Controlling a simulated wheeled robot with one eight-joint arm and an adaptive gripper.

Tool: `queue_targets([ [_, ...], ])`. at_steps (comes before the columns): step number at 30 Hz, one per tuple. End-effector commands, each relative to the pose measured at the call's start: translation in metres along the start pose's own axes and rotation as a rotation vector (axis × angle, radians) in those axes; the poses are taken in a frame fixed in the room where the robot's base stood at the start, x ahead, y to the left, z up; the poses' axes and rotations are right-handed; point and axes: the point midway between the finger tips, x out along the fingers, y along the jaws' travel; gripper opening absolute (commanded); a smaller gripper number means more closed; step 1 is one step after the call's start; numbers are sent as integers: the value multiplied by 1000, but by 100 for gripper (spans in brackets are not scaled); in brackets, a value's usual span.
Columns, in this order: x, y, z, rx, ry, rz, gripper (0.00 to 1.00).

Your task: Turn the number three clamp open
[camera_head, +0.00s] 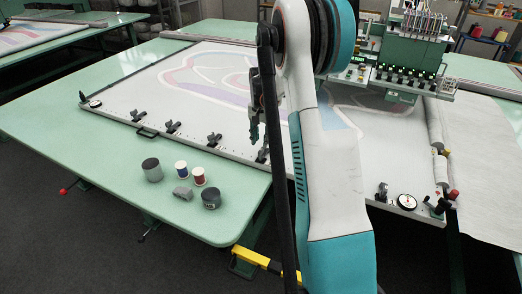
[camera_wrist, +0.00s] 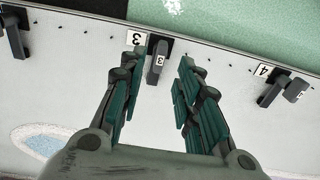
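The number three clamp, a dark lever (camera_wrist: 157,62) with a small 3 on it, sits on the pale frame edge beside a white "3" label (camera_wrist: 136,39) in the wrist view. My gripper (camera_wrist: 158,68) is open, its green-padded fingers on either side of the clamp lever, with visible gaps at both sides. I see no contact. In the head view my gripper (camera_head: 254,132) hangs over the front edge of the frame, just above a dark clamp (camera_head: 263,153), partly beside my arm.
The number four clamp (camera_wrist: 284,88) is to the right in the wrist view, another clamp (camera_wrist: 14,36) to the left. Cans and spools, including a grey can (camera_head: 152,169), stand on the green table (camera_head: 110,180).

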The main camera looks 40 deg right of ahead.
Motion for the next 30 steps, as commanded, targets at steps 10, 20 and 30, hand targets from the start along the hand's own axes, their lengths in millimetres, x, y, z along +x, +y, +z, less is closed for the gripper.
queue_targets([
  [10,44,0,0,-1,0,0,31],
  [20,47,0,0,-1,0,0,31],
  [30,46,0,0,-1,0,0,0],
])
